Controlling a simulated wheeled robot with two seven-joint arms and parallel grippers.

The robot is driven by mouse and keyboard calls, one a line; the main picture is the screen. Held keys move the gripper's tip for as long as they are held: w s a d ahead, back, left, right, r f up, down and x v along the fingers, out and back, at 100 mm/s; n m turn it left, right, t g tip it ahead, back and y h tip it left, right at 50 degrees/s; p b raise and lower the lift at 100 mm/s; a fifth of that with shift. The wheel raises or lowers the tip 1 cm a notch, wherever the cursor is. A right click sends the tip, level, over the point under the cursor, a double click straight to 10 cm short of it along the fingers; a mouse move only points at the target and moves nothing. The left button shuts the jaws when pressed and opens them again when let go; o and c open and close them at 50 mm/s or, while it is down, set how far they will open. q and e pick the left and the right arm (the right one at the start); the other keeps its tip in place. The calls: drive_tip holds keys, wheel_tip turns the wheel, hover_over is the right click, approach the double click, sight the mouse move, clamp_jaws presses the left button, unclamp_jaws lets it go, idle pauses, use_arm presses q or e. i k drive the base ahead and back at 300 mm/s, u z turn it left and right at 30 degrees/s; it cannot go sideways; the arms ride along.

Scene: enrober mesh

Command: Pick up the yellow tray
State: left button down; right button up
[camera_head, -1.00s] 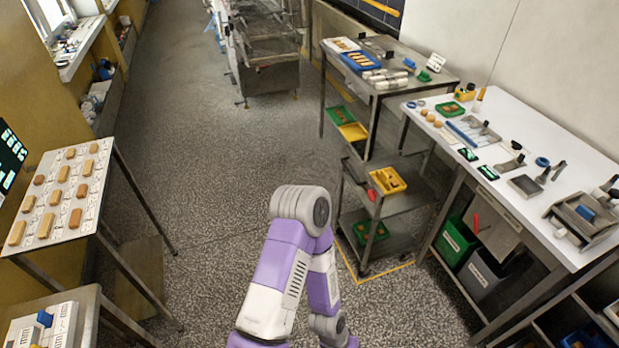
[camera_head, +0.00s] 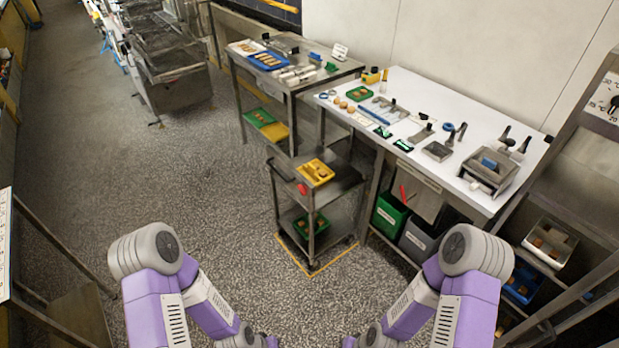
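A yellow tray (camera_head: 316,172) with small brownish items in it sits on the top shelf of a small metal cart (camera_head: 342,183). The cart stands ahead of me, slightly right of the view's middle. Another yellow tray (camera_head: 273,131) lies on the lower shelf of the steel table behind, beside a green tray (camera_head: 258,117). Both my arms show at the bottom of the view, bent at the elbows. Their forearms point down and inward. Both grippers are below the picture's edge and hidden.
A red object (camera_head: 302,188) sits at the cart's front left. A green tray (camera_head: 309,223) is on its lower shelf. A white worktable (camera_head: 460,120) with tools stands right, green (camera_head: 389,215) and grey (camera_head: 418,238) bins beneath. Yellow floor lines edge the cart. Floor left is clear.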

sight(312, 172)
drive_tip(key=u, duration=0.65)
drive_tip(key=i, duration=1.3)
drive_tip(key=z, duration=0.65)
